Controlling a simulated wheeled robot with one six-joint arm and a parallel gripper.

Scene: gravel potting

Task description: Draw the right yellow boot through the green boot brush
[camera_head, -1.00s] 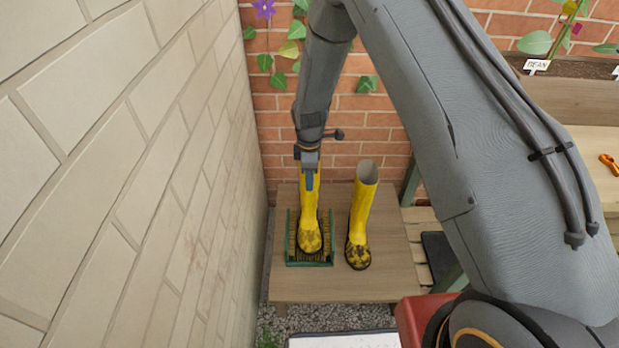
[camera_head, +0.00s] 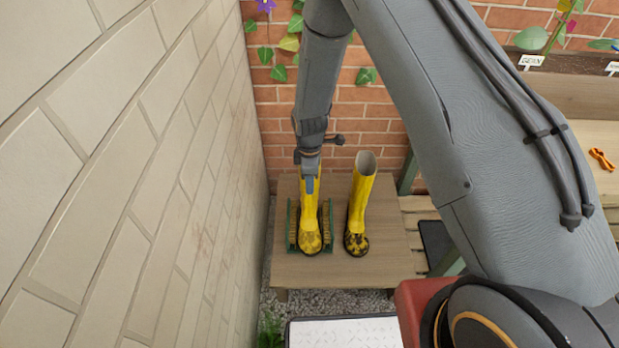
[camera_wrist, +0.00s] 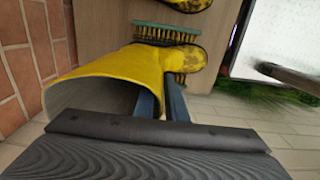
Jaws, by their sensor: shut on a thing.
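Two yellow boots with dark dirt on their toes are in the head view. The left one (camera_head: 309,238) stands between the green side walls of the boot brush (camera_head: 290,235), its toe at the brush's front edge. My gripper (camera_head: 311,178) is shut on this boot's shaft. In the wrist view, the blue fingers (camera_wrist: 160,104) grip the held boot (camera_wrist: 115,72) at its shaft, beside its open top. Part of the green brush with its bristles (camera_wrist: 165,33) shows beyond it. The other boot (camera_head: 357,222) stands upright to the right, apart from the brush.
The boots and brush are on a low wooden table (camera_head: 345,272). A pale block wall (camera_head: 150,170) runs close along the left, and a brick wall (camera_head: 370,120) stands behind. A white-topped surface (camera_head: 345,332) is in front. Planter and orange tool (camera_head: 602,159) lie at right.

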